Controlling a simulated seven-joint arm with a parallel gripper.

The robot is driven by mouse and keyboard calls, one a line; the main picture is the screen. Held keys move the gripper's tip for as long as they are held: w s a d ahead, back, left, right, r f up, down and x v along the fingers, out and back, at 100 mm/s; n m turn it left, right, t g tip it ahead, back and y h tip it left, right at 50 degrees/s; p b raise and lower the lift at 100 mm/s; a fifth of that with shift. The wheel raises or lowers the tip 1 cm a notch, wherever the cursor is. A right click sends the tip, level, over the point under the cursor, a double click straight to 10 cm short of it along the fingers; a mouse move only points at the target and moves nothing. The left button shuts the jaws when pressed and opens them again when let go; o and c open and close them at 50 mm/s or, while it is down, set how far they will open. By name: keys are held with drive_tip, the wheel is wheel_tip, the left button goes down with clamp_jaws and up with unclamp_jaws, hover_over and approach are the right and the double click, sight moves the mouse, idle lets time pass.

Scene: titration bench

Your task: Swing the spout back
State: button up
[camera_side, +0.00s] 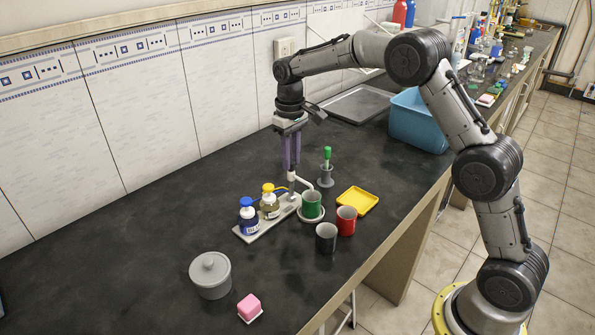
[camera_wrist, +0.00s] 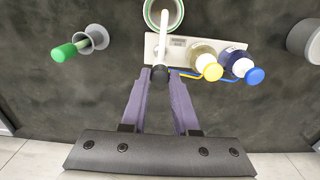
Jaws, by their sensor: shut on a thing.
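The white spout (camera_side: 303,183) stands at the back end of a pale base plate (camera_side: 250,237) and bends toward a green cup (camera_side: 312,206). In the wrist view the spout (camera_wrist: 163,45) points up the picture, with its tip over the cup (camera_wrist: 152,12). My gripper (camera_side: 291,168) points down at the spout's post. In the wrist view its purple fingers (camera_wrist: 160,76) stand on either side of the spout's dark round end, shut on it. The exact contact is partly hidden by the fingers.
Bottles with a blue pump (camera_side: 248,217) and a yellow pump (camera_side: 270,203) stand on the plate. A green-handled tool in a grey holder (camera_side: 326,176), red cup (camera_side: 346,221), dark cup (camera_side: 326,238) and yellow tray (camera_side: 358,200) are close by. A grey lidded pot (camera_side: 210,276) stands in front.

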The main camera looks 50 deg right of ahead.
clamp_jaws()
drive_tip(key=n, duration=0.4)
drive_tip(key=shift+n, duration=0.3)
drive_tip(key=n, duration=0.3)
drive_tip(key=shift+n, duration=0.3)
drive_tip(key=n, duration=0.3)
drive_tip(key=shift+n, duration=0.4)
